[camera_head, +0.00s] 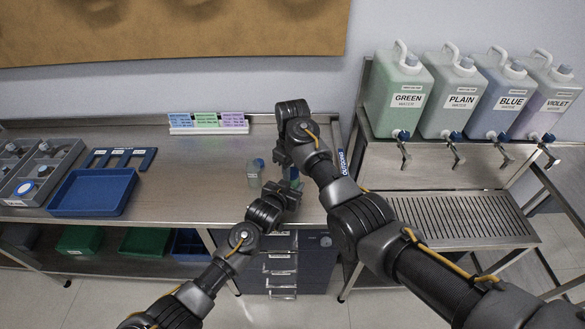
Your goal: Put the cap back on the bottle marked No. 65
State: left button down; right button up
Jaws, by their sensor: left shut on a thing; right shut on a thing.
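My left gripper (288,188) comes up from the lower left and is shut on a small bottle (291,178), mostly hidden by the fingers. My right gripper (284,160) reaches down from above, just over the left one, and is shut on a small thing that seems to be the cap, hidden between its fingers. I cannot tell whether cap and bottle touch. The No. 65 mark cannot be read. Another small pale bottle with a blue top (254,172) stands on the bench just left of the grippers.
On the bench (190,190) are a blue tray (92,210), a dark blue rack (122,152), a grey compartment box (35,170) and colored cards (207,122). Labeled water jugs (398,95) stand at right above a drain grid (460,215).

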jog(key=o, duration=1.1)
jog(key=shift+r, duration=0.1)
jog(key=shift+r, duration=2.2)
jog(key=shift+c, duration=0.5)
